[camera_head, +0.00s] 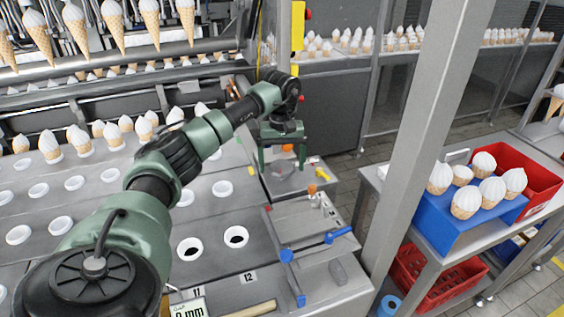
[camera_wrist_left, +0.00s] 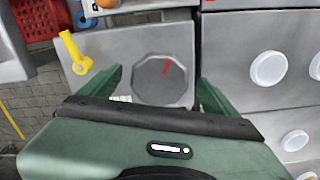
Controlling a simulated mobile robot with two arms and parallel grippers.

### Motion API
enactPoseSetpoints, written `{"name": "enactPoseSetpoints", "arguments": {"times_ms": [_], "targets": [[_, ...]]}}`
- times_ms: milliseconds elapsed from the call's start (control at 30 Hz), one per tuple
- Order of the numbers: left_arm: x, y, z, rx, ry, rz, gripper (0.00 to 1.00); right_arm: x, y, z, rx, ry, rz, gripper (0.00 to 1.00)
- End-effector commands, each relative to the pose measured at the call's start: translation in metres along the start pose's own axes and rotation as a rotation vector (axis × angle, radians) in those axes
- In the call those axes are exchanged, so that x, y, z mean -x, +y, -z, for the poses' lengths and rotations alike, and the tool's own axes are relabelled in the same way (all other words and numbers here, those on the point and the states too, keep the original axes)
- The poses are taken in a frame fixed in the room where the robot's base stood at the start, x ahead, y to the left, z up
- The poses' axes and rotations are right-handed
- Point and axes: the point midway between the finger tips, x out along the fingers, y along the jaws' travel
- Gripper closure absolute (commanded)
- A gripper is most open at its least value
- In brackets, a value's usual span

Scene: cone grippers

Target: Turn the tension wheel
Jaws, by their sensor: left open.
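The tension wheel (camera_wrist_left: 163,88) is a grey faceted knob with a red line on its face, set on a pale metal panel in the left wrist view. In the head view a grey shape under the gripper (camera_head: 288,176) appears to be the same wheel, partly hidden. My left gripper (camera_head: 281,157) is open and points down over it. In the wrist view its two green fingers (camera_wrist_left: 159,76) stand on either side of the wheel, with visible gaps. I cannot tell how far the fingertips are above the panel. My right gripper is in neither view.
A yellow lever (camera_wrist_left: 72,52) stands beside the wheel; it also shows in the head view (camera_head: 322,173). Blue-handled levers (camera_head: 342,234) are nearer the front. A metal post (camera_head: 424,130) and a blue crate of cones (camera_head: 450,237) stand right.

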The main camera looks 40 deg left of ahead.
Motion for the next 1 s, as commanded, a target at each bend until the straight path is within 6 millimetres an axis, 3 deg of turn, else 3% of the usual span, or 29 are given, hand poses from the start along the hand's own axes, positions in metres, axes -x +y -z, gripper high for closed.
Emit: {"name": "enactPoseSetpoints", "arguments": {"times_ms": [200,400,433,733,1000], "targets": [[0.0,0.0,0.0,0.0,0.0,0.0,0.12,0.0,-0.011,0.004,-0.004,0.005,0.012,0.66],[0.0,0.0,0.0,0.0,0.0,0.0,0.68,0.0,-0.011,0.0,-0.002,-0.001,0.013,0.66],[0.0,0.0,0.0,0.0,0.0,0.0,0.72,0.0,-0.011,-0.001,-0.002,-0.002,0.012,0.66],[0.0,0.0,0.0,0.039,0.0,0.001,0.71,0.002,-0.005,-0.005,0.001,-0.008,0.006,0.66],[0.001,0.0,0.001,0.202,0.001,0.003,0.71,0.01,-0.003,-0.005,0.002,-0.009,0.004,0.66]]}}
